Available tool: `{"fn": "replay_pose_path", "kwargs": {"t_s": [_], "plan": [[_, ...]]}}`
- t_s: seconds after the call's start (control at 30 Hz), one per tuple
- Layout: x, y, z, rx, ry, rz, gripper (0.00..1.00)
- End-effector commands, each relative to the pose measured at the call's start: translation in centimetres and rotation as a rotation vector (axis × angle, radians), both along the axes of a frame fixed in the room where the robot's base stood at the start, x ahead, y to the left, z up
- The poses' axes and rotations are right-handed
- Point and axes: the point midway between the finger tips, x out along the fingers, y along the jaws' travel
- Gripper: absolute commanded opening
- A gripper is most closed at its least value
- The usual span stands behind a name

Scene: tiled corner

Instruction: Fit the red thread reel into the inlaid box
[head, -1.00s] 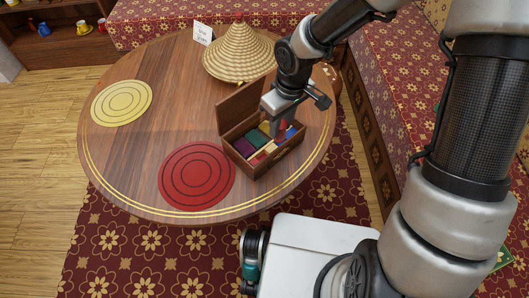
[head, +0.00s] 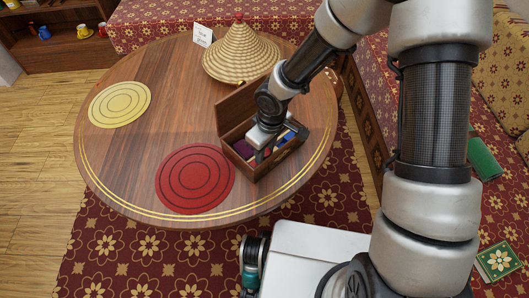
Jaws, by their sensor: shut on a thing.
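The inlaid box (head: 280,162) stands on the round wooden table (head: 180,100) with its lid (head: 243,108) raised at the back. Colourful contents sit inside, with purple (head: 243,148) at the left and blue at the right. My gripper (head: 263,155) points down into the box, its fingertips low among the contents. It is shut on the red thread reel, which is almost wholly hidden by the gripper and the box. I cannot tell whether the reel touches the box floor.
A red round mat (head: 195,180) lies left of the box and a yellow one (head: 120,104) farther left. A woven cone-shaped cover (head: 240,55) stands behind the lid, near a small white card (head: 203,36). The table's left middle is clear.

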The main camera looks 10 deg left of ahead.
Motion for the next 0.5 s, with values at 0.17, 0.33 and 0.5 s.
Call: {"fn": "replay_pose_path", "kwargs": {"t_s": [0.17, 0.33, 0.5], "plan": [[0.04, 0.02, 0.14, 0.0, -0.001, 0.0, 0.05], [0.04, 0.0, -0.07, 0.0, -0.001, -0.001, 0.37], [0.03, 0.01, -0.07, 0.0, -0.001, -0.001, 0.45]]}}
